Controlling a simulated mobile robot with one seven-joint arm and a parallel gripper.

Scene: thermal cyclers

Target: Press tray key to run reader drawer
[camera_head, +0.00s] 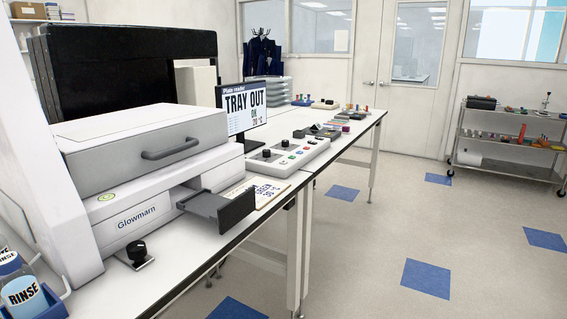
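The plate reader (140,207), a white and grey box marked Glowmarn, stands on the near bench. Its dark drawer (215,207) is out at the front and looks empty. A screen (246,108) behind it reads "Plate reader", "TRAY OUT" and "OK", with a temperature. A white control panel (310,152) with black knobs and small coloured buttons lies right of the reader. I cannot read its key labels, so I cannot tell which is the tray key. My gripper is not in view.
Rinse bottles (20,280) stand at lower left. A printed card (258,190) lies beside the drawer. Small coloured items line the far bench. A loaded cart (510,140) stands at the right wall. The floor is clear.

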